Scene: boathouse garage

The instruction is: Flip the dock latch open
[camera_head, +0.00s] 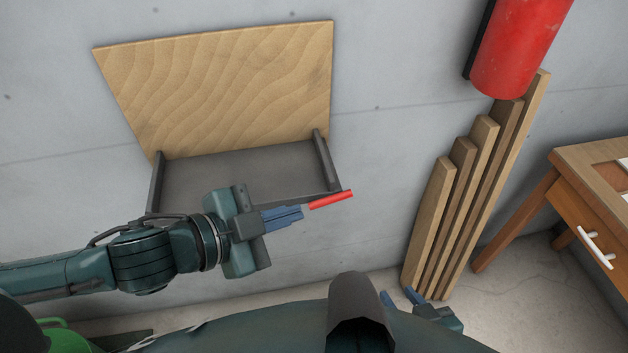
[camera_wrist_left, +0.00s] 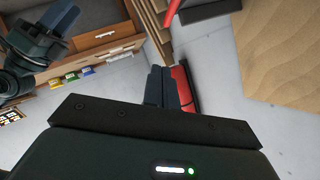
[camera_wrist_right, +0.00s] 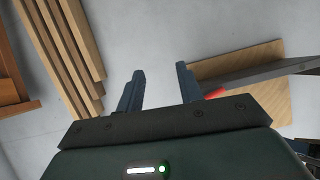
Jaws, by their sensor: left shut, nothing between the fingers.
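A red latch handle (camera_head: 331,199) sticks out at the front right corner of a dark grey tray-like frame (camera_head: 235,175) on the wall, below a wooden panel (camera_head: 225,85). My left gripper (camera_head: 302,213) is shut and empty, its fingertips just left of the handle's near end; contact cannot be told. In the left wrist view, the handle (camera_wrist_left: 170,13) shows at the top, beyond the shut fingers (camera_wrist_left: 160,70). My right gripper (camera_head: 400,296) is low, away from the latch. In the right wrist view its fingers (camera_wrist_right: 158,78) are apart and empty, with the handle (camera_wrist_right: 216,93) partly hidden behind one.
A red fire extinguisher (camera_head: 515,45) hangs on the wall at the upper right. Several wooden planks (camera_head: 470,190) lean below it. A wooden desk with drawers (camera_head: 590,215) stands at the far right. Bare wall lies between the latch and the planks.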

